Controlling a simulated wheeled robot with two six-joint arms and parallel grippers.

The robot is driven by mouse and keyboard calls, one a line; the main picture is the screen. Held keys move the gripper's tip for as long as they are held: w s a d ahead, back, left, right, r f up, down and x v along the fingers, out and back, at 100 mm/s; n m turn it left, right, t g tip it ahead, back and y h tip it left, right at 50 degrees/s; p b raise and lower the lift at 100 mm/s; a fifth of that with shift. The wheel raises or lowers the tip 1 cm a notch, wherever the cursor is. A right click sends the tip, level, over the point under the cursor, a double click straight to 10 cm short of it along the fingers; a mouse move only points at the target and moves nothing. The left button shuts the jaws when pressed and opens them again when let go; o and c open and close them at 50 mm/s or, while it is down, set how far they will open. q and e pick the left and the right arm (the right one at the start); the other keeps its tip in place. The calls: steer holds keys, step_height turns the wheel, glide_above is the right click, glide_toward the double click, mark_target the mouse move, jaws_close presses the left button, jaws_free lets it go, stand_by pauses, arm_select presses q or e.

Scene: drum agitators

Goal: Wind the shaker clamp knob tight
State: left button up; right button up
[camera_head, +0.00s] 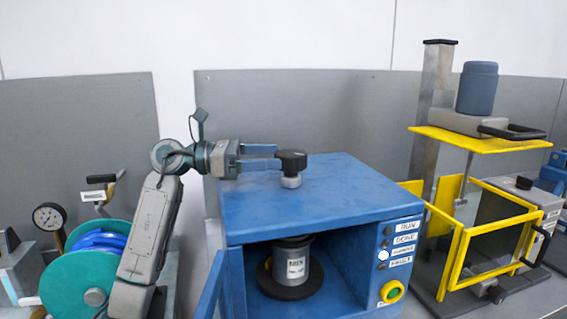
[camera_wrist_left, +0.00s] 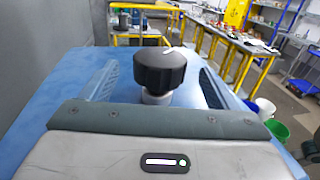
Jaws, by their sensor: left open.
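The shaker clamp knob (camera_head: 291,160) is black and lobed, on a light metal collar on top of the blue shaker cabinet (camera_head: 330,187). It also shows in the left wrist view (camera_wrist_left: 159,70), in the middle. My left gripper (camera_head: 277,157) reaches in from the left at knob height. Its two blue fingers are open, one on each side of the knob in the wrist view, with gaps between them and the knob. Inside the open cabinet a grey can (camera_head: 296,268) with a label stands on a dark round base, under a dark clamp plate. My right gripper does not show.
A column mixer with a yellow guard frame (camera_head: 460,250) stands to the right. A teal hose reel (camera_head: 85,262) and a gauge (camera_head: 48,216) are on the left. A grey panel (camera_head: 290,110) runs behind. The cabinet front has labelled buttons and a yellow-ringed green button (camera_head: 392,292).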

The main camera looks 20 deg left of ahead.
arm_select(q)
steer(key=shift+s+a+f, duration=0.15)
steer(key=shift+s+a, duration=0.1)
steer(key=shift+a, duration=0.4)
steer(key=shift+s+a, duration=0.2)
steer(key=shift+a, duration=0.2)
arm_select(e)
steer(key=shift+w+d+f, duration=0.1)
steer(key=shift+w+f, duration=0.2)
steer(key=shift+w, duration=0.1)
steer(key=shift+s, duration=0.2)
arm_select(q)
steer(key=shift+r, duration=0.2)
